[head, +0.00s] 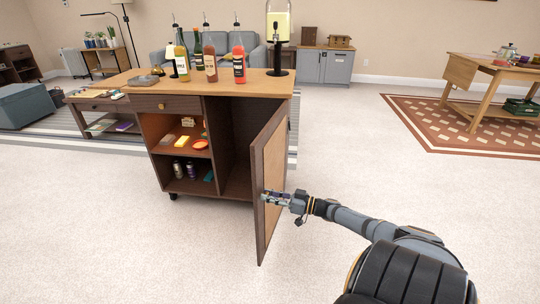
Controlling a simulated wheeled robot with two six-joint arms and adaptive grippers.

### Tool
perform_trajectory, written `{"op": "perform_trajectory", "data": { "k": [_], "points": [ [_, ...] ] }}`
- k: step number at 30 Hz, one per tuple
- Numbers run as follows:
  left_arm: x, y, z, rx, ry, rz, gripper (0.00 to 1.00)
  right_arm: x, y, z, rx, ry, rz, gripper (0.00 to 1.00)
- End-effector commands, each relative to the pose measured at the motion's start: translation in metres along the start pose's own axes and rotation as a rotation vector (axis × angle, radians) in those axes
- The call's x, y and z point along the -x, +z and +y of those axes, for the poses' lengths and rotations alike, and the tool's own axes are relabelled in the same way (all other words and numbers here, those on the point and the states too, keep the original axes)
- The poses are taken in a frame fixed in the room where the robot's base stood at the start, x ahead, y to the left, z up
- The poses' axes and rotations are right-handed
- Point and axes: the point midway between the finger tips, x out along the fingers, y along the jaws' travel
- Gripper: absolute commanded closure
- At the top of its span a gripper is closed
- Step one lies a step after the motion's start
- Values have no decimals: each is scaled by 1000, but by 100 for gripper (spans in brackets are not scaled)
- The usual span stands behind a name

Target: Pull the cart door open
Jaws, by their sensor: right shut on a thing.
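The cart (228,85) is a dark wooden bar cart with a light top, standing left of the middle. Its door (273,175) is hinged at the cart's right side and stands wide open, swung out toward me. The open front shows shelves with small items on the left and a dark, empty-looking compartment on the right. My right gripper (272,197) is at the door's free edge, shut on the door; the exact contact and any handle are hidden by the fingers. My left gripper is not in view.
Several bottles (210,57) and a drink dispenser (278,30) stand on the cart top. A low table (85,102) is to its left. A wooden table (470,75) stands on a patterned rug at the right. The pale floor around the door is clear.

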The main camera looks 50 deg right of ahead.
Motion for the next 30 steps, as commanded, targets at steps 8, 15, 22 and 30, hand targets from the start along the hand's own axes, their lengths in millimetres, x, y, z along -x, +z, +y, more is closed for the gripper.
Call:
{"op": "perform_trajectory", "data": {
  "k": [8, 15, 22, 30],
  "points": [
    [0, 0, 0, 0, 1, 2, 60, 0, -2, 2, 1, 2, -1, 100],
    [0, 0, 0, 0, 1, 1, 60, 0, -1, 1, 1, 1, 0, 61],
    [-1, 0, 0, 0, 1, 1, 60, 0, -1, 0, 1, -1, 0, 53],
    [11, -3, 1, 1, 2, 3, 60, 0, -5, -1, -1, 26, 10, 53]
  ]
}}
